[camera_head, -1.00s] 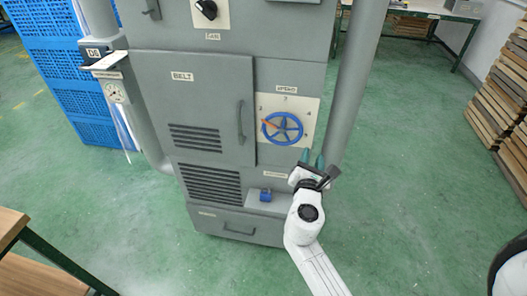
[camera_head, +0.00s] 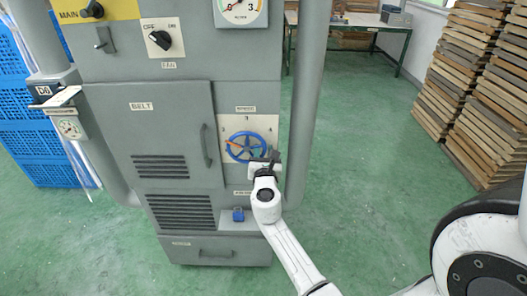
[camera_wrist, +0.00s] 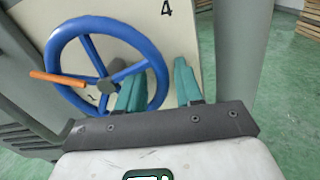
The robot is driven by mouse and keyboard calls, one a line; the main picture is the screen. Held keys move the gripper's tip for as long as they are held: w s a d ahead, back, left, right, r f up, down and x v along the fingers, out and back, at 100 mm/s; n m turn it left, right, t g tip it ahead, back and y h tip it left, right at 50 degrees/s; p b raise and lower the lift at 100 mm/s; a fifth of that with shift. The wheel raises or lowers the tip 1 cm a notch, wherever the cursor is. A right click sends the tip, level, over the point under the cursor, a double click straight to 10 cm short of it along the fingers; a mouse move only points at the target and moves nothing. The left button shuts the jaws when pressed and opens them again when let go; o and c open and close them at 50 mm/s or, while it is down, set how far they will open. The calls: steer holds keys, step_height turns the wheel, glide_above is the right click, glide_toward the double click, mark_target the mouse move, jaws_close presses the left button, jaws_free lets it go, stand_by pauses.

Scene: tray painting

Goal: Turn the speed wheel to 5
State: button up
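The blue speed wheel (camera_head: 244,147) is on a pale dial plate (camera_head: 270,128) on the grey machine's front. Its orange pointer (camera_head: 231,143) points left, near the 2 mark. In the wrist view the wheel (camera_wrist: 58,46) fills the left half, with the orange pointer (camera_wrist: 57,78) at its left and a 4 on the plate above right. My gripper (camera_head: 264,157) is at the wheel's lower right. In the wrist view its teal fingers (camera_wrist: 158,70) are apart, the left one over the wheel's inside, the right one outside the rim. Whether they touch the rim is unclear.
A grey pipe (camera_head: 306,100) stands close to the right of the wheel. A small blue part (camera_head: 238,215) sits on a ledge below. The belt door (camera_head: 165,135) is left of the wheel. Stacked wooden trays (camera_head: 480,80) stand far right; green floor between is clear.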

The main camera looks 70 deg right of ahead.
steer(key=shift+w+d, duration=0.1)
steer(key=shift+d, duration=0.1)
jaws_close()
steer(key=shift+f+b, duration=0.15)
steer(key=shift+b, duration=0.15)
